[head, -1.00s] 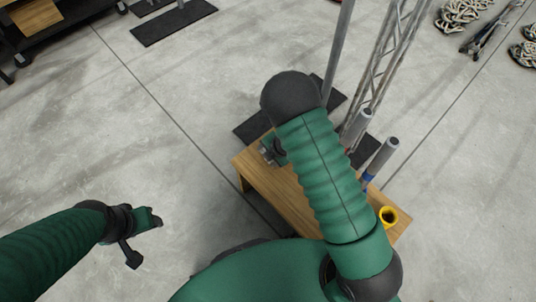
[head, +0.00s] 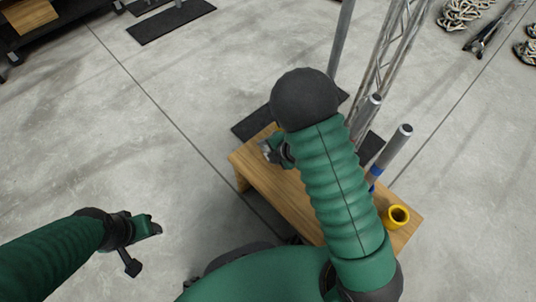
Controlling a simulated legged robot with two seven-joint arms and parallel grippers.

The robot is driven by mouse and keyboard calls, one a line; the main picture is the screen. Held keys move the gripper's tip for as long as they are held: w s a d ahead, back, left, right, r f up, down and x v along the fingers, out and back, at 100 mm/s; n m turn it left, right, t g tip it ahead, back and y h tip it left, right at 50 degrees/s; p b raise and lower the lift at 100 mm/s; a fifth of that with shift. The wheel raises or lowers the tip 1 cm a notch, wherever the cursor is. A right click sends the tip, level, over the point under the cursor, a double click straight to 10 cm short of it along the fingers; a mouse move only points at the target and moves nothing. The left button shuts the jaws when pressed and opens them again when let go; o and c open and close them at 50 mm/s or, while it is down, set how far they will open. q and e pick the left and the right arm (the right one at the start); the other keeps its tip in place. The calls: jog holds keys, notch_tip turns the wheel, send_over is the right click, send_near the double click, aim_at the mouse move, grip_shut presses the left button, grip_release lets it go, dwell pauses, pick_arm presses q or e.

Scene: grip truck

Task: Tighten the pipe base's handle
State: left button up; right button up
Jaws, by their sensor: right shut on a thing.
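My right gripper (head: 274,150) is over the far left end of a low wooden table (head: 262,181). It is shut on a small grey metal part, which my dark wrist and green forearm mostly hide; I cannot tell whether this is the handle. A tall grey pipe (head: 342,42) rises behind my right wrist, near a flat black base plate (head: 255,122) on the floor. My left gripper (head: 146,244) hangs over bare floor at the lower left, away from the table; its jaw gap is unclear.
A short grey pipe with a blue band (head: 393,150) and a yellow ring-shaped piece (head: 396,216) are at the table's right side. A metal truss (head: 395,50) stands behind. Coiled ropes (head: 465,12) lie at the upper right. The floor at left is mostly clear.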

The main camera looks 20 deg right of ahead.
jog(key=o, duration=1.4)
jog(key=shift+s, duration=0.1)
jog(key=p+v, duration=1.2)
jog(key=v, duration=0.4)
jog(key=shift+s+r, duration=0.15)
jog(key=shift+r, duration=0.2)
